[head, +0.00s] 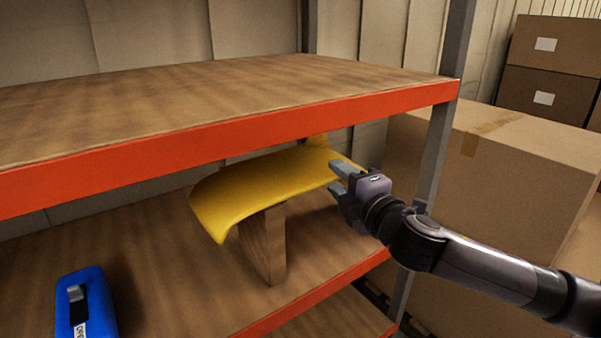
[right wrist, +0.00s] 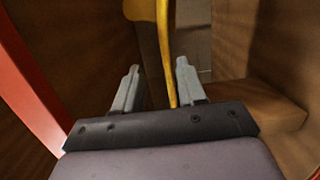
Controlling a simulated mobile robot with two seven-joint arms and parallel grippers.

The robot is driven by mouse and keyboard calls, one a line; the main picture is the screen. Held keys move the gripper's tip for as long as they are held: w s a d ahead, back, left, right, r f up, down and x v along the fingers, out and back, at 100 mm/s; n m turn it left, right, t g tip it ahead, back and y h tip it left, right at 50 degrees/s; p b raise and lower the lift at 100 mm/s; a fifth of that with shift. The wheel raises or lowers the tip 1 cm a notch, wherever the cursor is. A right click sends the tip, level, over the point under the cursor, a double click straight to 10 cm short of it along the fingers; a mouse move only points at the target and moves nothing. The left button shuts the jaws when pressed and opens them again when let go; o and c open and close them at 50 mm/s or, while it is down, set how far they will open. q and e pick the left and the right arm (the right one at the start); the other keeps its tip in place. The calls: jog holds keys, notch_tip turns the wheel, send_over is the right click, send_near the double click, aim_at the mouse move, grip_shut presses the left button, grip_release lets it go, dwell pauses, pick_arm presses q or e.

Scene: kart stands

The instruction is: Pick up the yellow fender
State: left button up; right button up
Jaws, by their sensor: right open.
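The yellow fender (head: 262,184) is a curved panel on the lower shelf, resting on an upright wooden support (head: 264,245). Its right end reaches my right gripper (head: 338,182). In the right wrist view the fender (right wrist: 166,50) shows edge-on as a thin yellow strip between the two fingers of my right gripper (right wrist: 157,85). The fingers are open, with a gap on both sides of the strip. The upper shelf hides part of the fender's back edge. My left gripper is in neither view.
The upper shelf (head: 200,97) with its orange front beam runs close above the fender. A grey rack post (head: 436,150) stands just right of my right gripper. Large cardboard boxes (head: 500,165) stand at right.

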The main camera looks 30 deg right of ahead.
aim_at(321, 167)
jog(key=shift+w+f+p, duration=0.15)
jog(key=shift+w+p, duration=0.25)
jog(key=shift+w, duration=1.2)
jog(key=shift+w+f+p, duration=0.1)
jog(key=shift+w+p, duration=0.25)
jog(key=shift+w, duration=1.2)
grip_shut()
jog(key=shift+r, duration=0.1)
